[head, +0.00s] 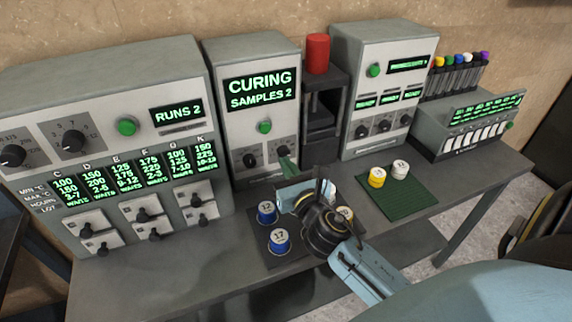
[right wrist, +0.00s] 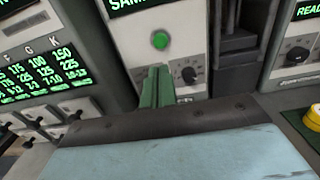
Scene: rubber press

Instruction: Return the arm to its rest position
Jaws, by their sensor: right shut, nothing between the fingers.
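My right arm reaches in from the lower right of the head view. Its gripper (head: 286,163) is shut and empty, with green fingers held together. The fingers are in front of the lower part of the curing machine (head: 222,122), just below its right knob (head: 283,153). In the right wrist view the shut fingers (right wrist: 157,85) point at the machine panel, below its green button (right wrist: 160,40) and left of a dark knob (right wrist: 190,75). I cannot tell whether they touch the panel. My left gripper is not in view.
Blue-marked sample pots (head: 279,240) stand on a dark mat under my right wrist, which partly hides others. A yellow pot (head: 376,176) and a white pot (head: 400,169) stand on a green mat (head: 405,203). A press with a red top (head: 317,53) stands behind.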

